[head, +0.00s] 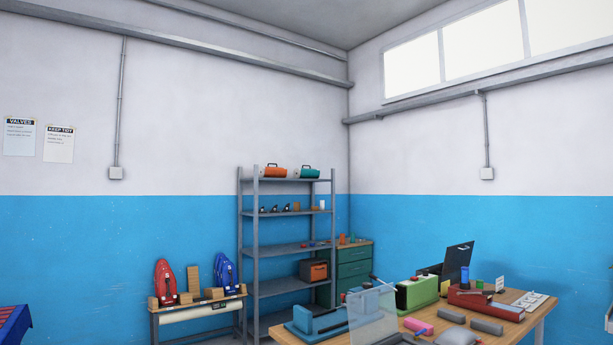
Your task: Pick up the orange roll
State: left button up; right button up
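An orange rounded object with a dark handle (273,171) lies on the top shelf of a grey metal rack (255,246). It is the most roll-like orange thing in the head view, but it is too small to be sure that it is the orange roll. A similar teal object (307,173) lies just to its right, a little apart. Neither of my grippers is in view.
A work table (537,298) with a green machine (417,293), a pink roll (418,326) and a red tray (487,304) stands at the front right. An orange-and-dark box (314,271) sits lower on the rack.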

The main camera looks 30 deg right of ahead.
aim_at(263, 171)
jog(key=i+l+z, duration=0.1)
jog(key=i, duration=0.35)
jog(key=i+l+z, duration=0.1)
jog(key=i+l, duration=0.15)
jog(key=i, duration=0.25)
jog(key=i+u, duration=0.15)
jog(key=i, duration=0.85)
jog(key=i+u, duration=0.15)
jog(key=i, duration=0.85)
jog(key=i+z, duration=0.2)
jog(key=i, duration=0.3)
jog(key=i+z, duration=0.2)
jog(key=i, duration=0.3)
jog(key=i+z, duration=0.2)
jog(key=i, duration=0.3)
jog(key=i+j+z, duration=0.25)
jog(key=i, duration=0.25)
jog(key=i+l+z, duration=0.3)
jog(key=i+z, duration=0.15)
jog(key=i, duration=0.35)
jog(key=i+z, duration=0.45)
jog(key=i, duration=0.3)
jog(key=i+j+z, duration=0.25)
jog(key=i+z, duration=0.2)
jog(key=i, duration=0.35)
